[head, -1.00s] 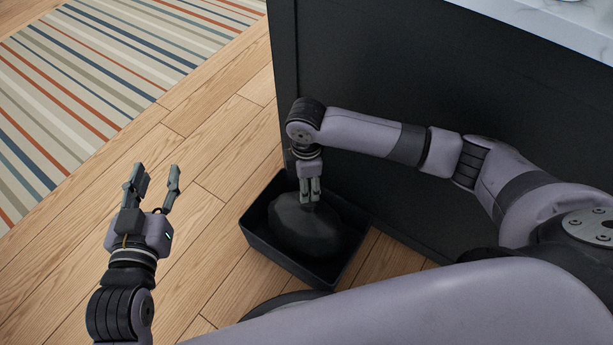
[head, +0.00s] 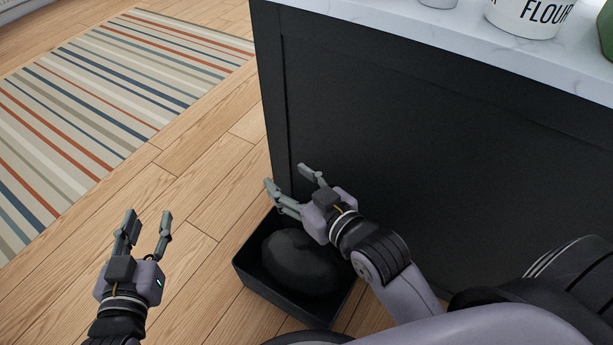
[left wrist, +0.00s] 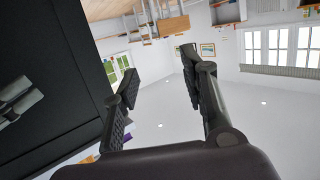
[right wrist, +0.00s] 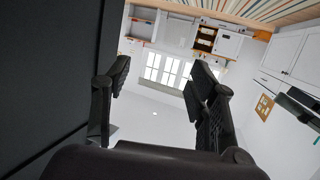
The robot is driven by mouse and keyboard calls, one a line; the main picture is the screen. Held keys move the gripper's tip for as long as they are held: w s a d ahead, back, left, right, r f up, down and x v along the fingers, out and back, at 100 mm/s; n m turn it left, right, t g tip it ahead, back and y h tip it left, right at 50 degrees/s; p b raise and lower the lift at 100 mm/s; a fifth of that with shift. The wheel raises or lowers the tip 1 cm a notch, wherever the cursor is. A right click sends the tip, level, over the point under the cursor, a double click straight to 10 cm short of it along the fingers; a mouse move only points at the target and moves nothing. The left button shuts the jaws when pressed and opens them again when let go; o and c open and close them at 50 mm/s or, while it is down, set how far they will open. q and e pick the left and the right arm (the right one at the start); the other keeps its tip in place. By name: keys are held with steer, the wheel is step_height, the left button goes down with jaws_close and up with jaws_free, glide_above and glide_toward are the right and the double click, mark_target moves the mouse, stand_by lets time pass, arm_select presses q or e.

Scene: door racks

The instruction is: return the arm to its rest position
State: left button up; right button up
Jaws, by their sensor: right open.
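My right gripper (head: 295,188) is open and empty in the head view, above the back of a black bin, close to the dark cabinet front. Its spread fingers also show in the right wrist view (right wrist: 160,85), with nothing between them. My left gripper (head: 146,225) is open and empty over the wood floor at the lower left. Its open fingers show in the left wrist view (left wrist: 165,85).
The black bin (head: 262,292) stands on the floor beside the cabinet (head: 400,130) with a dark rounded object (head: 300,262) in it. A white counter (head: 450,35) tops the cabinet, with a flour canister (head: 520,15) on it. Clear floor and a striped rug (head: 110,90) lie left.

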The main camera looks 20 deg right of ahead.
steer(key=d, duration=0.1)
steer(key=d+r+h, duration=0.1)
steer(key=shift+s+d+m+t, duration=0.3)
steer(key=shift+s+d+m, duration=0.05)
steer(key=shift+s+m, duration=0.05)
